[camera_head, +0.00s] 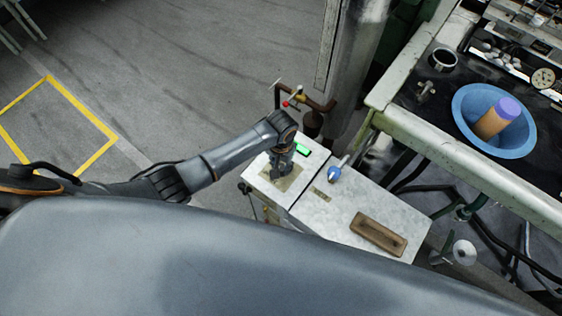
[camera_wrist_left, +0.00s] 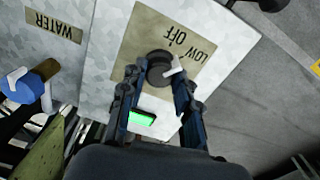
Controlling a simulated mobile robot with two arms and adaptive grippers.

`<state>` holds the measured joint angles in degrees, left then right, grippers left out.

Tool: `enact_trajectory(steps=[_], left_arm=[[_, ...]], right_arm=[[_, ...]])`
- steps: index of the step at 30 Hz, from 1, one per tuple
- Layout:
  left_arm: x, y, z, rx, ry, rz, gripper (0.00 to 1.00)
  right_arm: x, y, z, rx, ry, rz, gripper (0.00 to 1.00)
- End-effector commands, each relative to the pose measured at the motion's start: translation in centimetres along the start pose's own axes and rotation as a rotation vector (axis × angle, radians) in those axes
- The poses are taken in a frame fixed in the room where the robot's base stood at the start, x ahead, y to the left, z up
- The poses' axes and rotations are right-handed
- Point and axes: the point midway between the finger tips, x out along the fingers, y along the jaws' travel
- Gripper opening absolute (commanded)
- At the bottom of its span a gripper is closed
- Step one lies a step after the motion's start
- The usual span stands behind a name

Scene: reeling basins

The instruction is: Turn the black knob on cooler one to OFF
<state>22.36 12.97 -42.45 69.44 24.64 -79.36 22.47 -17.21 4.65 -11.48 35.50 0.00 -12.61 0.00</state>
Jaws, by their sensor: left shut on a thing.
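The cooler (camera_head: 330,215) is a pale metal box with a green-lit display (camera_head: 302,149); the display also shows in the left wrist view (camera_wrist_left: 141,118). The black knob (camera_wrist_left: 158,62) sits on a tan plate (camera_wrist_left: 150,33) marked OFF and LOW, both upside down in that view. A white pointer on the knob's right side lies below the LOW mark. My left gripper (camera_wrist_left: 160,75) reaches down over the plate, its fingers closed on either side of the knob. In the head view the left gripper (camera_head: 280,172) hides the knob. My right gripper is not in view.
A blue-handled tap (camera_head: 335,173) stands close to the right of my left gripper. A brown handle (camera_head: 379,236) lies on the cooler's top. A bench (camera_head: 415,135) with a blue basin (camera_head: 520,145) is at the right. Open floor lies at the left.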

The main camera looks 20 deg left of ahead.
Motion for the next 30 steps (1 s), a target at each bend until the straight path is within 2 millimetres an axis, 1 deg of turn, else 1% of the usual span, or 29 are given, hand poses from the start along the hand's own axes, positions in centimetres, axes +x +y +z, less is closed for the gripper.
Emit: enact_trajectory(steps=[1, 3, 12, 21, 30], left_arm=[[-0.4, 0.1, 0.1, -0.039, -0.003, 0.002, 0.0], [-0.5, 0.1, 0.1, -0.098, -0.003, 0.002, 0.0], [-0.3, 0.1, 0.1, -0.354, -0.003, 0.003, 0.0], [-0.1, 0.1, 0.1, -0.543, -0.003, 0.0, 0.0], [0.0, 0.0, 0.0, -0.628, -0.001, 0.0, 0.0]], right_arm=[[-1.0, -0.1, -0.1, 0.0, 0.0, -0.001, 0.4], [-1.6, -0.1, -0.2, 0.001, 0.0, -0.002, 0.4], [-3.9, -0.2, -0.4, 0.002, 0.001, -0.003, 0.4], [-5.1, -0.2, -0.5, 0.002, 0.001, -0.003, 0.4], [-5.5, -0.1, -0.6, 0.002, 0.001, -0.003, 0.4]])
